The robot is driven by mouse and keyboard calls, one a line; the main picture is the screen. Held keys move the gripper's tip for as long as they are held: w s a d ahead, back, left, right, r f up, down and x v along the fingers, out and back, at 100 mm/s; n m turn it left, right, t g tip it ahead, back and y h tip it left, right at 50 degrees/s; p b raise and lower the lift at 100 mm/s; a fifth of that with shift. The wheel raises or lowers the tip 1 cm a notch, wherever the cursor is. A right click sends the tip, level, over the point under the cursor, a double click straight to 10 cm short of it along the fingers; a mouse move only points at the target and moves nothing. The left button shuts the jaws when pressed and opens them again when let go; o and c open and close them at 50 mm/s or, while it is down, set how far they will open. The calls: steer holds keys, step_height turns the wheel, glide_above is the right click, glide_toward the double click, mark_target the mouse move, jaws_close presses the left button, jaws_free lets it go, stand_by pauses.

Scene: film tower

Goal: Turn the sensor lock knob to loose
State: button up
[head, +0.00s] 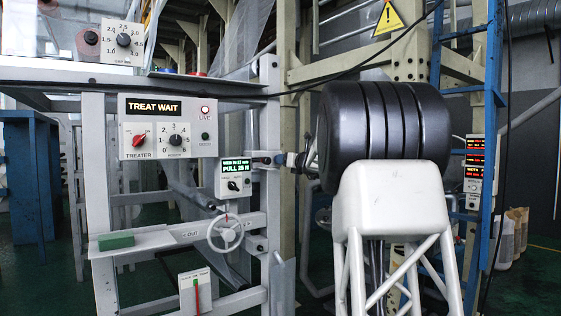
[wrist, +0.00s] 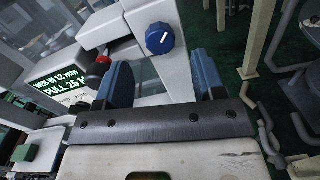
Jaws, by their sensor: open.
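A round dark blue knob (wrist: 160,38) with a white pointer line sits on a pale grey block in the wrist view, at top centre. I take it to be the sensor lock knob; no loose or lock marking is readable beside it. Its pointer slants up to the right. My gripper (wrist: 164,76) is open and empty, with its two blue fingers apart. The knob shows just beyond the fingertips, between their lines, and no contact is visible. In the head view the knob area is small, and my arm hides most of my gripper.
A small box with a green display (head: 235,168) reads a web offset and a pull of 25 N. A red-tipped part (wrist: 103,61) is near the left finger. A grey handwheel (head: 225,232) and treater panel (head: 168,128) are left of my arm.

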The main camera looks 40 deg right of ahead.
steer(key=shift+w+d, duration=0.1)
steer(key=shift+w, duration=2.65)
steer(key=c, duration=0.9)
steer(key=shift+n, duration=0.5)
steer(key=n, duration=1.7)
steer(key=shift+y, duration=0.3)
steer(key=shift+n, duration=0.3)
